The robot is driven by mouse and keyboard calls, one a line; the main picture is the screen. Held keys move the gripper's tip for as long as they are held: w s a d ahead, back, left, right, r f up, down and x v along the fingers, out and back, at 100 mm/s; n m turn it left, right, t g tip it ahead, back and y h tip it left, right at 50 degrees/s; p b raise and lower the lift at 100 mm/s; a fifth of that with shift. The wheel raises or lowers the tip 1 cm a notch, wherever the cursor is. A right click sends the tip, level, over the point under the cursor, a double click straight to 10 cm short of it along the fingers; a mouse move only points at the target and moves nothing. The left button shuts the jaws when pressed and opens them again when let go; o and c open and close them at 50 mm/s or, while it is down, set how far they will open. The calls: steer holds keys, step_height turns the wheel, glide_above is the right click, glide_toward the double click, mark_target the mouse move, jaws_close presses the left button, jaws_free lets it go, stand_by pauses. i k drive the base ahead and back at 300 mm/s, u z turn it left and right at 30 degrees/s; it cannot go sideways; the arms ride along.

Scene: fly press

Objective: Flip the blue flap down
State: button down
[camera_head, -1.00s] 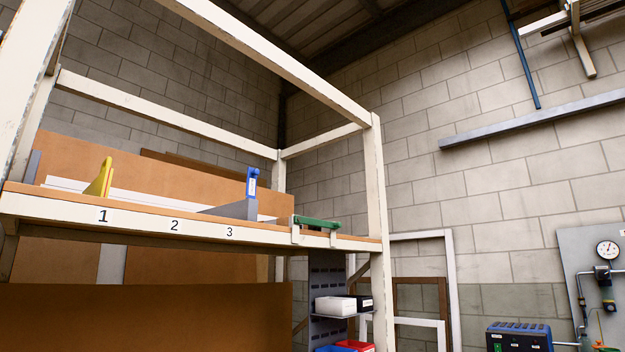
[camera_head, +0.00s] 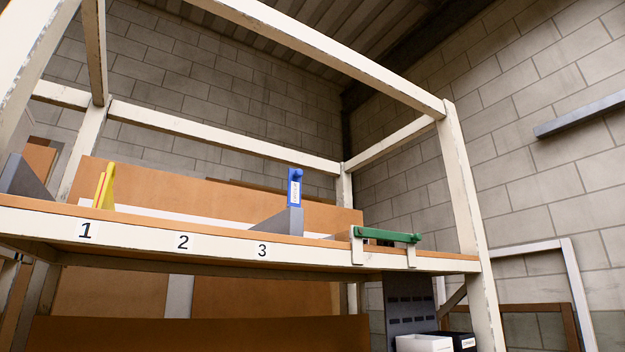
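The blue flap (camera_head: 295,188) stands upright at the top of a grey wedge-shaped bracket (camera_head: 283,222) on the shelf, above and a little right of the number 3 label (camera_head: 262,250). It has a pale label on its face and a round blue knob near its top. My gripper is not in view.
The shelf (camera_head: 130,235) has a white front edge with labels 1, 2 and 3. A yellow flap (camera_head: 105,186) stands upright at the left. A green bar (camera_head: 388,236) lies level at the right. White frame posts (camera_head: 463,180) and beams surround the shelf. Bins (camera_head: 425,343) sit below right.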

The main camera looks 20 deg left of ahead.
mark_target(294, 174)
steer(key=u, duration=0.5)
steer(key=i, duration=0.9)
steer(key=u, duration=0.7)
